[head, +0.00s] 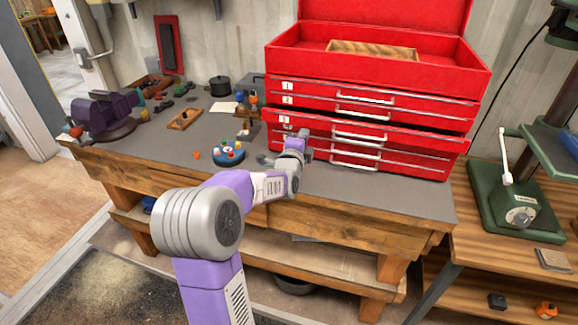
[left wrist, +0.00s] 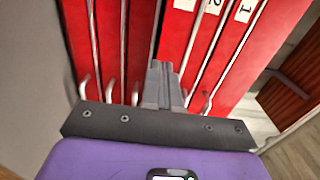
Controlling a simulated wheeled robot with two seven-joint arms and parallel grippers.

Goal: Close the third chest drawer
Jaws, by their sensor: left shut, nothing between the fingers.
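The red tool chest (head: 465,80) stands on the workbench, with numbered drawers and silver handles. The third drawer (head: 420,142) sticks out past the drawers above, with a dark gap over its front. My left gripper (head: 302,136) is shut and empty, in front of the left part of the drawer fronts. In the left wrist view the shut fingers (left wrist: 163,84) point at the red fronts, by the third drawer's face (left wrist: 178,40); I cannot tell whether they touch. Labels 1 and 2 show there to the right. My right gripper is not in view.
The workbench top (head: 390,195) is clear in front of the chest's right part. A blue round holder (head: 229,154) stands left of my gripper. A purple vise (head: 105,112) sits at the far left, and a green machine (head: 510,205) at the right.

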